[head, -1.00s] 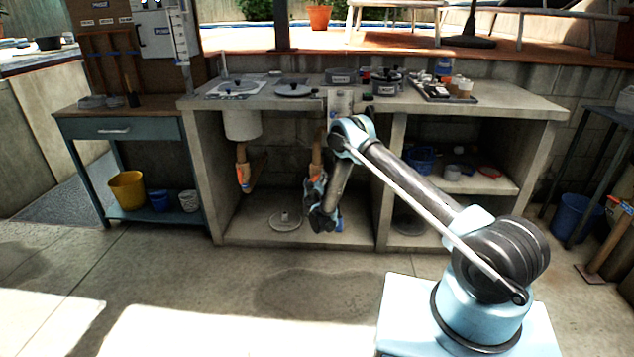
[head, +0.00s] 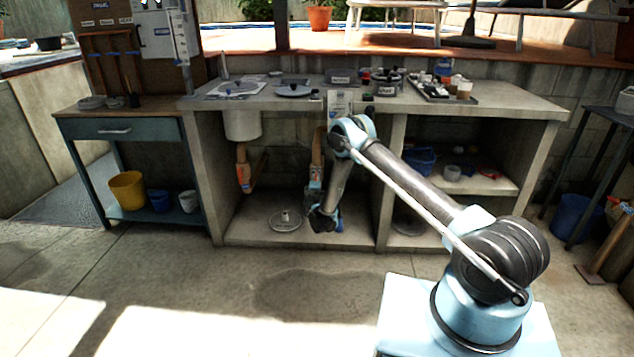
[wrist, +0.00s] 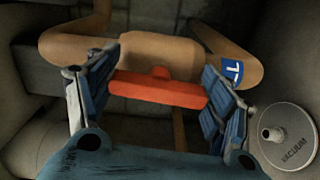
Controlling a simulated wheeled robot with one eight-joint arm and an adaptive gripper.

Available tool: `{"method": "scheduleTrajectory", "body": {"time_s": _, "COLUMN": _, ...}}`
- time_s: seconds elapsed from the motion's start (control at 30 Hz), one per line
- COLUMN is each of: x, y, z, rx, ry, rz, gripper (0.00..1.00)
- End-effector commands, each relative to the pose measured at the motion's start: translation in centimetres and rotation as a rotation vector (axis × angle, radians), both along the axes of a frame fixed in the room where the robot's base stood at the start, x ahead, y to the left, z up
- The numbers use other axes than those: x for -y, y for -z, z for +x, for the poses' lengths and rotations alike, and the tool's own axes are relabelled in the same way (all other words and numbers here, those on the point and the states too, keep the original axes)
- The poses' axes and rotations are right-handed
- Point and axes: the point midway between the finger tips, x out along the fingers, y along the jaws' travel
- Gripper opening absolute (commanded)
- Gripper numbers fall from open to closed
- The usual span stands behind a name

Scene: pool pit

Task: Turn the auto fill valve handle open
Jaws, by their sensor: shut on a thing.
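The pipe's right-hand part carries a blue label (wrist: 231,70) with a white letter, only partly readable. In the head view my gripper (head: 315,193) is low under the counter, at the right-hand tan pipe (head: 318,148). The handle is hidden there behind my gripper.
A grey disc marked VACUUM (wrist: 285,135) lies on the bay floor, also in the head view (head: 286,222). Another pipe with an orange part (head: 243,173) hangs to the left under a white bucket-shaped fixture (head: 242,125). A concrete divider (head: 390,180) stands close on the right.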

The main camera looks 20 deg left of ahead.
Motion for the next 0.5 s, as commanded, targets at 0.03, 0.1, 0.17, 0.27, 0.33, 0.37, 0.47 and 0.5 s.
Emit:
{"method": "scheduleTrajectory", "body": {"time_s": 0.03, "x": -0.31, "y": 0.06, "z": -0.15, "rx": 0.004, "ry": -0.006, "rz": -0.02, "gripper": 0.5}}
{"method": "scheduleTrajectory", "body": {"time_s": 0.1, "x": -0.3, "y": 0.06, "z": -0.14, "rx": 0.01, "ry": -0.006, "rz": -0.044, "gripper": 0.5}}
{"method": "scheduleTrajectory", "body": {"time_s": 0.17, "x": -0.3, "y": 0.06, "z": -0.15, "rx": 0.014, "ry": -0.006, "rz": -0.06, "gripper": 0.5}}
{"method": "scheduleTrajectory", "body": {"time_s": 0.27, "x": -0.29, "y": 0.06, "z": -0.15, "rx": 0.019, "ry": -0.006, "rz": -0.081, "gripper": 0.5}}
{"method": "scheduleTrajectory", "body": {"time_s": 0.33, "x": -0.28, "y": 0.06, "z": -0.15, "rx": 0.021, "ry": -0.006, "rz": -0.089, "gripper": 0.5}}
{"method": "scheduleTrajectory", "body": {"time_s": 0.37, "x": -0.28, "y": 0.07, "z": -0.15, "rx": 0.021, "ry": -0.006, "rz": -0.092, "gripper": 0.5}}
{"method": "scheduleTrajectory", "body": {"time_s": 0.47, "x": -0.25, "y": 0.08, "z": -0.14, "rx": 0.023, "ry": -0.005, "rz": -0.096, "gripper": 0.5}}
{"method": "scheduleTrajectory", "body": {"time_s": 0.5, "x": -0.24, "y": 0.08, "z": -0.15, "rx": 0.023, "ry": -0.005, "rz": -0.096, "gripper": 0.5}}
